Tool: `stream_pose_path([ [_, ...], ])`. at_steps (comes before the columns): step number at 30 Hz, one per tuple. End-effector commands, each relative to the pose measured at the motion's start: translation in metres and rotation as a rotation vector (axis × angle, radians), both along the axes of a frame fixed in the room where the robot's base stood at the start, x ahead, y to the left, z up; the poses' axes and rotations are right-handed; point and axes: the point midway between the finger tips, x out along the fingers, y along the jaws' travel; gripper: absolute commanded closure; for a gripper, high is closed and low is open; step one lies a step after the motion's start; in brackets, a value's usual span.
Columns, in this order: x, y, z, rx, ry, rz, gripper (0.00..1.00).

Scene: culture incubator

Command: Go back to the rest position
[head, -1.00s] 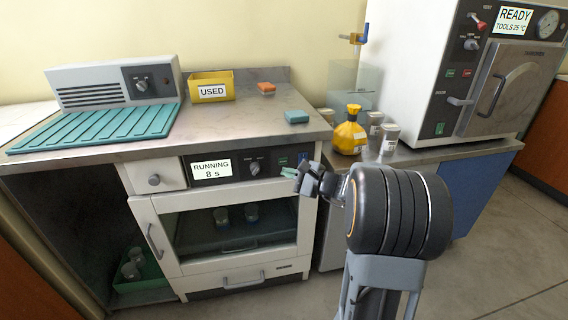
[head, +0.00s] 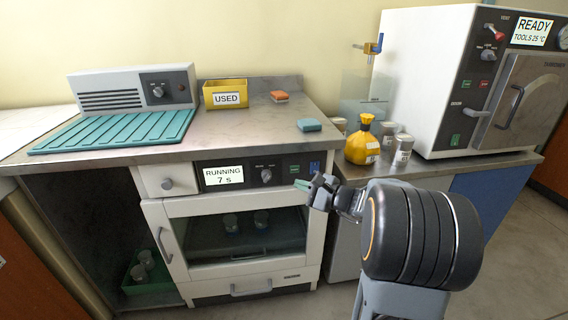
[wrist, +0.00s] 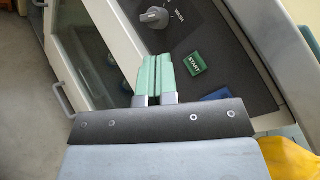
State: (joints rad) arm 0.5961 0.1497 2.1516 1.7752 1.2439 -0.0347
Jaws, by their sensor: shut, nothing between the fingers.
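My gripper (head: 303,186) is in front of the right end of the incubator's control panel, near the green and blue buttons. In the wrist view its green fingers (wrist: 155,76) are together with nothing between them. The green START button (wrist: 195,64) is just to the right of the fingertips in that view, apart from them. The incubator (head: 238,235) has its glass door shut, with jars (head: 231,222) visible inside. Its display (head: 223,176) reads RUNNING 7 s.
On the counter stand a yellow USED bin (head: 225,95), orange (head: 279,96) and teal (head: 309,125) blocks, and a green ribbed mat (head: 115,131). A yellow bottle (head: 362,145) and grey-lidded jars (head: 403,149) stand to the right, beside a white autoclave (head: 425,75) reading READY.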

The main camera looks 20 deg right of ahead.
Motion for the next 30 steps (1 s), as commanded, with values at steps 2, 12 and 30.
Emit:
stream_pose_path([
  [2, 0.000, 0.000, 0.000, 0.000, 0.000, 0.000, 1.00],
  [12, -0.029, 0.062, 0.058, -0.216, 0.072, 0.217, 1.00],
  [30, -0.182, 0.126, 0.226, -1.426, 0.103, 0.944, 1.00],
])
